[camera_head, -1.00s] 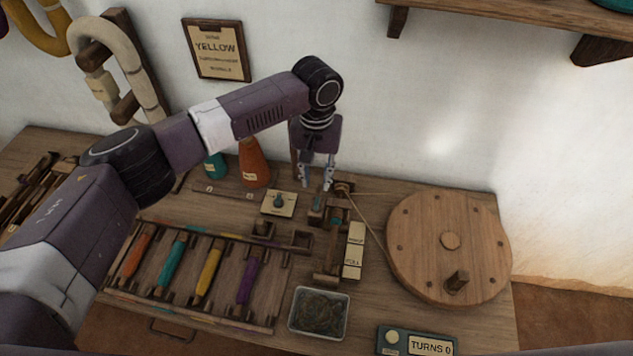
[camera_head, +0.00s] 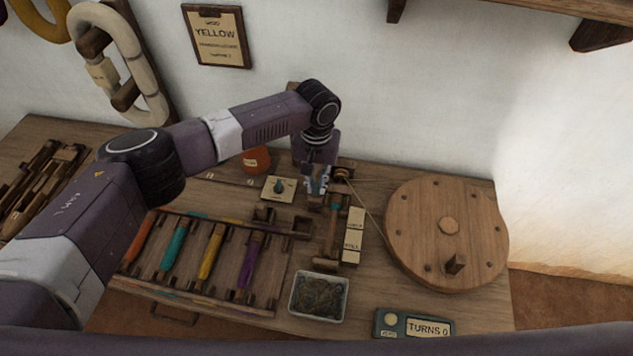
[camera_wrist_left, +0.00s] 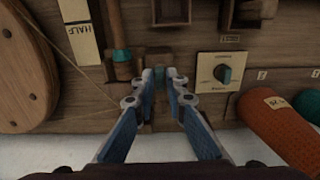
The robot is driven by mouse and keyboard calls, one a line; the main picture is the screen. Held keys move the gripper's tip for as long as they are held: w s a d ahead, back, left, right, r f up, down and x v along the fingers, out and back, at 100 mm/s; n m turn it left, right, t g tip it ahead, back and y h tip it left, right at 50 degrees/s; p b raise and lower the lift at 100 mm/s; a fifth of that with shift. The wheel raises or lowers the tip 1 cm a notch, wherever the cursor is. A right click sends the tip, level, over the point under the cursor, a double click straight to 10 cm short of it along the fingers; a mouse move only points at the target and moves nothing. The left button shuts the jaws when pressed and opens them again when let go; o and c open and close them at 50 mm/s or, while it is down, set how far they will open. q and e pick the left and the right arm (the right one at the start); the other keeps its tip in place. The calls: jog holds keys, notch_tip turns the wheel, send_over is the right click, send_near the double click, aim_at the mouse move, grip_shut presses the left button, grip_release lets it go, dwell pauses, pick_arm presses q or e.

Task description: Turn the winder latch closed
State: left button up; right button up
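My left gripper (camera_head: 318,188) points down at the bench beside the winder spindle (camera_head: 333,222). In the left wrist view its fingers (camera_wrist_left: 160,84) are a little apart. A small dark teal-tinted piece (camera_wrist_left: 160,76), which may be the winder latch, shows between the fingertips. I cannot tell whether the fingers touch it. The spindle with its teal collar (camera_wrist_left: 121,56) is just left of the fingers in that view. My right gripper is not in view.
The large wooden wheel (camera_head: 448,185) stands right, with a cord running to the winder. The bobbin rack (camera_head: 285,262), a tray of dark thread (camera_head: 344,300) and the turns counter (camera_head: 378,322) are nearer. An orange cone (camera_head: 257,160) is behind the arm.

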pick_arm(q)
grip_shut()
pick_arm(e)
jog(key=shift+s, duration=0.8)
